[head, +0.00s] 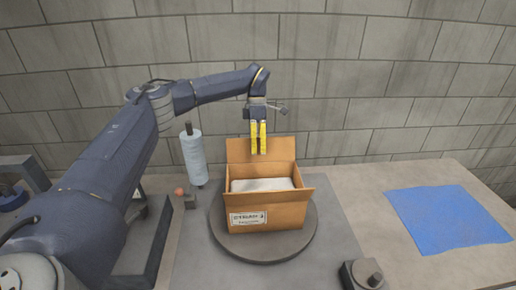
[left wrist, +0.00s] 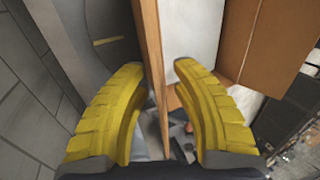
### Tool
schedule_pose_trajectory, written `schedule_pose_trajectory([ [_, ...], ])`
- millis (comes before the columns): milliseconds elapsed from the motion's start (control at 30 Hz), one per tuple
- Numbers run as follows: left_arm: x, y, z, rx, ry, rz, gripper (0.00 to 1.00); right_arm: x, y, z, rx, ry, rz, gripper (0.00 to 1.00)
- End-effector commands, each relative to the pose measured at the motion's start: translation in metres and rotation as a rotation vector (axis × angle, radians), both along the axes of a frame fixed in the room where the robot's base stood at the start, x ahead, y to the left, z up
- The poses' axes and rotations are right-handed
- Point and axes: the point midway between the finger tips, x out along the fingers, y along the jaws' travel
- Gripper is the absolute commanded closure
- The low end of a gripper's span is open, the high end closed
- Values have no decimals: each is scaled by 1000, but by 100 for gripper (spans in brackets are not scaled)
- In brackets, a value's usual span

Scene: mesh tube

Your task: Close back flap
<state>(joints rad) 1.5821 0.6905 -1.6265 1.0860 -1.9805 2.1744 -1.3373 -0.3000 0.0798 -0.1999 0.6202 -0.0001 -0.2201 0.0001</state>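An open cardboard box (head: 264,215) with a printed label on its front stands on a round grey turntable (head: 232,245). Its back flap (head: 238,151) stands up at the rear. A white filling (head: 262,185) shows inside. My left gripper (head: 258,152), with yellow fingers, points down at the back flap. In the left wrist view the left gripper (left wrist: 158,68) is open. The edge of the back flap (left wrist: 151,45) runs between its fingers, with gaps showing on both sides. White filling (left wrist: 195,30) lies to the right of the flap there. My right gripper is not in view.
A pale blue roll (head: 193,157) stands on a holder left of the box. A blue cloth (head: 447,217) lies flat on the table at right. A small dark device (head: 362,274) sits at the front edge. A block wall is behind.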

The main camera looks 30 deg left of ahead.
Motion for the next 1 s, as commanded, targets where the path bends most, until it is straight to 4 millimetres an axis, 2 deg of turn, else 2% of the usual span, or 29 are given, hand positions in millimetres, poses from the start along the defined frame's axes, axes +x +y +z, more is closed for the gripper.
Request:
schedule_pose_trajectory([
  [33, 0, 0, 0, 0, 0, 0, 74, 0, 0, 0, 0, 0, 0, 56],
  [267, 0, 0, 0, 0, 0, 0, 100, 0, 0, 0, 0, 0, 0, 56],
  [1000, -4, -2, 1, 31, -50, -5, 100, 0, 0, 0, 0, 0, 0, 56],
])
